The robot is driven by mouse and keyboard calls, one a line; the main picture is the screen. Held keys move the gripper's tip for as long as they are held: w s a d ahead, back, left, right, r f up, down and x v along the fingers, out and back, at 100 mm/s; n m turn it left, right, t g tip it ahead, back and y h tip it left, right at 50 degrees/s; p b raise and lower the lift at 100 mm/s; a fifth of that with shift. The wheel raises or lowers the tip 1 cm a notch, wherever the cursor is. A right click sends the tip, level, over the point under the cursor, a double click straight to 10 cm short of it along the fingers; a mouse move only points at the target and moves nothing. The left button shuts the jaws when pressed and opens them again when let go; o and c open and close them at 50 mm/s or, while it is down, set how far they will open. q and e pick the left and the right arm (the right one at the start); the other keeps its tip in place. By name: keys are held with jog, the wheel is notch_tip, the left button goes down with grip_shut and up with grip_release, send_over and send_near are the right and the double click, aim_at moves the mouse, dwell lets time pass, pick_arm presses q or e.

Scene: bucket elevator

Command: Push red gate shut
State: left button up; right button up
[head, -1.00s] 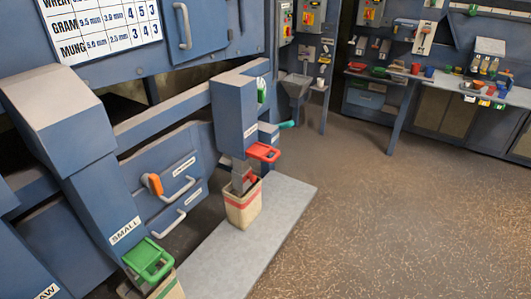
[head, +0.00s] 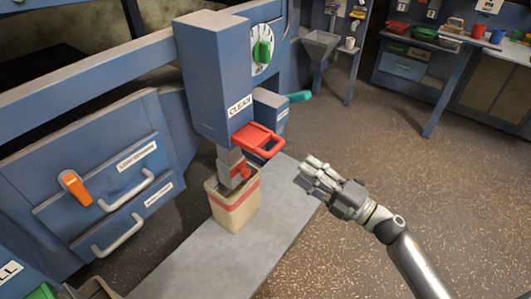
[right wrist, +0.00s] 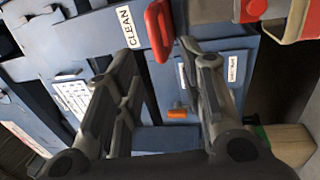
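The red gate (head: 258,140) sticks out of the blue spout housing (head: 212,85) marked CLEAN, above a grey chute. Its red handle also shows in the right wrist view (right wrist: 159,30), just beyond the fingertips and roughly between them. My right gripper (head: 308,175) is to the right of the gate and slightly lower in the head view, apart from it. In the right wrist view its two fingers (right wrist: 165,60) are spread with nothing between them. My left gripper is not in view.
A beige sack (head: 236,205) with a red band stands under the chute on a grey slab (head: 215,262). A teal handle (head: 299,96) and a green dial knob (head: 262,52) are near the gate. An orange handle (head: 75,188) is at left. The floor at right is clear.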

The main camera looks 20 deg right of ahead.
aim_at(275, 147)
jog(key=x, duration=0.3)
jog(key=p+x, duration=0.1)
jog(key=x, duration=0.5)
jog(key=shift+s+a+r+p, duration=0.2)
jog(key=shift+r+p, duration=0.1)
jog(key=shift+p, duration=0.1)
jog(key=shift+w+a, duration=0.4)
jog(key=shift+w, duration=0.25)
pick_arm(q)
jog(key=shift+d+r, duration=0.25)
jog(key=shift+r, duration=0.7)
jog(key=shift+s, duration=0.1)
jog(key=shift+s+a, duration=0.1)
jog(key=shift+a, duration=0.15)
pick_arm(e)
grip_shut()
